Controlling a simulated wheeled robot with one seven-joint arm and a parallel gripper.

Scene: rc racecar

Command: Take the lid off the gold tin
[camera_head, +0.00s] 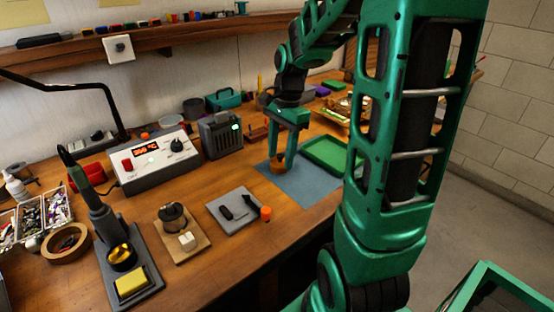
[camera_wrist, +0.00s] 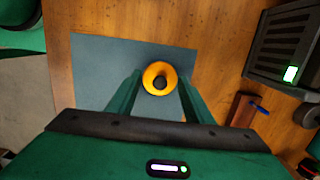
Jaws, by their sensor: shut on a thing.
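The gold tin (camera_head: 278,168) shows as a small orange-brown round thing at the far part of the bench, over the blue-grey mat (camera_head: 302,187). In the wrist view its gold round lid (camera_wrist: 149,73) has a dark knob at the centre. My gripper (camera_wrist: 160,84) points down at it, with a green finger on each side, shut on the lid. It also shows in the head view (camera_head: 281,158), upright over the mat. The fingers partly hide the tin's sides. I cannot tell whether there is a gap between lid and tin.
A green tray (camera_head: 311,161) lies right of the tin. A dark grey vented box (camera_head: 221,136) and a soldering station (camera_head: 155,160) stand to the left. A grey pad with small tools (camera_head: 224,216) lies nearer. The mat around the tin looks clear.

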